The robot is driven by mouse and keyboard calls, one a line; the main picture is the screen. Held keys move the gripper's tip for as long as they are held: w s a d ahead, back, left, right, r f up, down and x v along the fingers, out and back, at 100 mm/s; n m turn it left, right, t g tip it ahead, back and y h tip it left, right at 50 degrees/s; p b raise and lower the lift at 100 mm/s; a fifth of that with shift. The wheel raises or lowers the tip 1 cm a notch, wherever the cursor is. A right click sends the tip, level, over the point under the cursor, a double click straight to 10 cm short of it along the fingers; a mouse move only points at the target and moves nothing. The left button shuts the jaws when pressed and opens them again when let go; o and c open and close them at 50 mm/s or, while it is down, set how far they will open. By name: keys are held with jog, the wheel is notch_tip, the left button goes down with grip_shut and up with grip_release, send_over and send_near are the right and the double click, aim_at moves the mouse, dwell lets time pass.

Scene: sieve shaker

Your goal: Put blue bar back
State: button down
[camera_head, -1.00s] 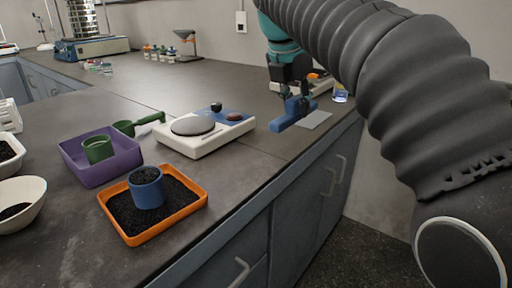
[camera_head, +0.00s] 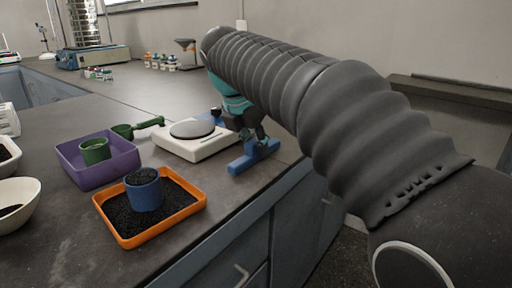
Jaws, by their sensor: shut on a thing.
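The blue bar (camera_head: 240,165) is in my gripper (camera_head: 257,140), which is shut on it. In the head view the bar is low over the counter, just right of the white balance. I cannot tell whether the bar touches the counter. The fingertips are partly hidden by the bar and my arm. My arm covers the part of the counter behind the gripper, where the bar was before.
A white balance (camera_head: 175,150) with a round grey pan stands just left of the bar. An orange tray (camera_head: 128,240) with dark grains and a blue cup (camera_head: 144,190) is nearer. A purple tray (camera_head: 85,178) holds a green cup (camera_head: 95,152). The counter's front edge is close right of the bar.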

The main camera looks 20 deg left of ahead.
jog(key=shift+f, duration=0.1)
jog(key=c, duration=0.9)
grip_release()
jog(key=p+v, duration=0.3)
jog(key=v, duration=0.9)
jog(key=shift+d, duration=0.1)
